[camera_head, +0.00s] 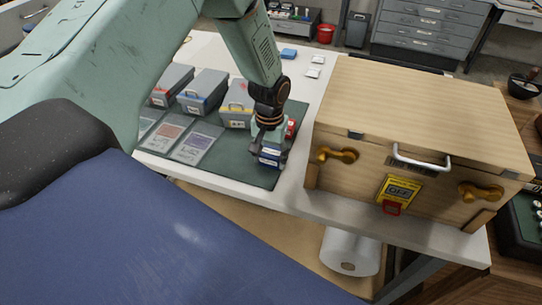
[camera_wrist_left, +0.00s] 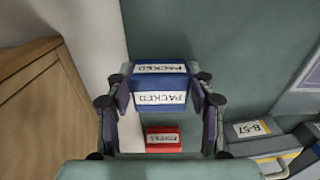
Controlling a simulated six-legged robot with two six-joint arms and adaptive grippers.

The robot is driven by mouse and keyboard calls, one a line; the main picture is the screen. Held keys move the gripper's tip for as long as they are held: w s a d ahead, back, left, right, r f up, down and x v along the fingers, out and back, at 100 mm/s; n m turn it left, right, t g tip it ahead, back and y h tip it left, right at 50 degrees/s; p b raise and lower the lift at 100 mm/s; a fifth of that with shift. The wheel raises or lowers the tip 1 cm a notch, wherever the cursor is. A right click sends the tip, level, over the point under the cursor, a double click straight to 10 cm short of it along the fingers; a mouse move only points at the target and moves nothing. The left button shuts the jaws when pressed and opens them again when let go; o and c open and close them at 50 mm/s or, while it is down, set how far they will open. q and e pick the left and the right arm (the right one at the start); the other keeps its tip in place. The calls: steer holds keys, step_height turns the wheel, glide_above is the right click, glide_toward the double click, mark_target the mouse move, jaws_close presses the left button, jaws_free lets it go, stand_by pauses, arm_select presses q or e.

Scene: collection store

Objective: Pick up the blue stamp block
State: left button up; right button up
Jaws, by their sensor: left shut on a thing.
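The blue stamp block (camera_head: 269,161) has white labels; in the wrist view the block (camera_wrist_left: 160,82) shows "PACKED" on two faces. My left gripper (camera_head: 269,150) is shut on it, with one finger on each side, as the wrist view also shows. The block is over the front right part of the green mat (camera_head: 225,165); I cannot tell whether it touches the mat. A red block (camera_wrist_left: 162,140) with a white label lies close behind it, and it shows beside the gripper in the head view (camera_head: 291,128). My right gripper is not in view.
A large wooden crate (camera_head: 425,105) with a white handle and brass latches stands just right of the gripper. Grey boxes (camera_head: 203,91) and flat labelled cards (camera_head: 196,143) are to the left. The white table's (camera_head: 296,190) front edge is near.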

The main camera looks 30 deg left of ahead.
mark_target(270, 155)
arm_select(q)
step_height(270, 155, up, 9)
steer(key=shift+r, duration=0.5)
